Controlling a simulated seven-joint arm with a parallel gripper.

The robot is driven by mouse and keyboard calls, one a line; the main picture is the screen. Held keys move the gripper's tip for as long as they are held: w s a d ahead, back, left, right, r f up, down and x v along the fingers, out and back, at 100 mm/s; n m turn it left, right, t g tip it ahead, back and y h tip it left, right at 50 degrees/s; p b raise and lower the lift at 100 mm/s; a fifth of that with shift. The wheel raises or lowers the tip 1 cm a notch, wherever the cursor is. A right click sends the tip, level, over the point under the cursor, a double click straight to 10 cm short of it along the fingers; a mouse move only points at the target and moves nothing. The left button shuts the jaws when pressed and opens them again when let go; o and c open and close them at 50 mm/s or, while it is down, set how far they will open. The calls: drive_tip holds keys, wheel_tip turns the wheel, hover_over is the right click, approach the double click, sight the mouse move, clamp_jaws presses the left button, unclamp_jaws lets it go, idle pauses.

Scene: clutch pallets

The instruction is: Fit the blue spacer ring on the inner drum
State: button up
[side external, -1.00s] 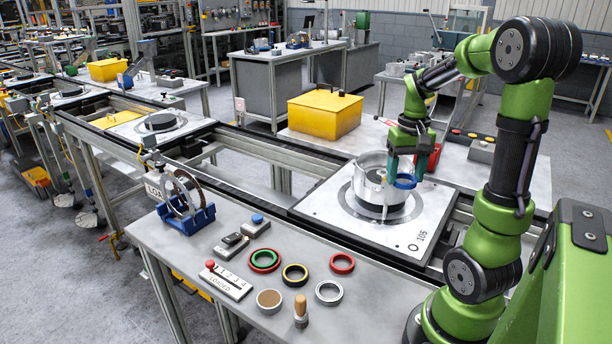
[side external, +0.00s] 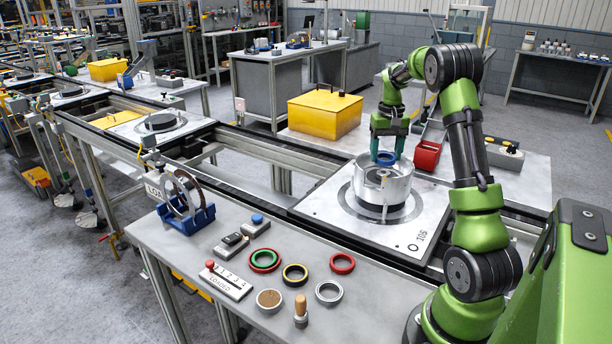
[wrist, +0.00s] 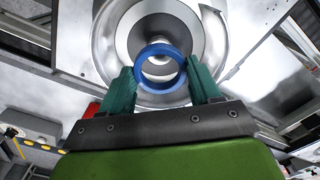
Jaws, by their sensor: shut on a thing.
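The blue spacer ring (side external: 386,158) is held in my gripper (side external: 386,152), above the back part of the silver drum housing (side external: 383,190). In the wrist view the blue ring (wrist: 160,68) sits between the two green fingers of my gripper (wrist: 162,84), which are shut on it. Through and beyond the ring, the inner drum (wrist: 140,38) shows as a round centre inside the housing. The ring appears apart from the drum and off its centre, toward my gripper's side. The housing stands on a pale pallet plate marked 105 (side external: 320,208).
On the front table (side external: 190,250) lie red (side external: 342,263), black-and-yellow (side external: 295,275), silver (side external: 329,292) and stacked green and red rings (side external: 264,260). A yellow box (side external: 325,114) and a red bin (side external: 428,155) stand behind the conveyor.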

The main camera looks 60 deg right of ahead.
sight(384, 172)
drive_tip(key=shift+a+f, duration=0.1)
drive_tip(key=shift+f, duration=1.4)
drive_tip(key=shift+f, duration=0.25)
drive_tip(key=shift+f, duration=0.35)
drive_tip(key=o, duration=1)
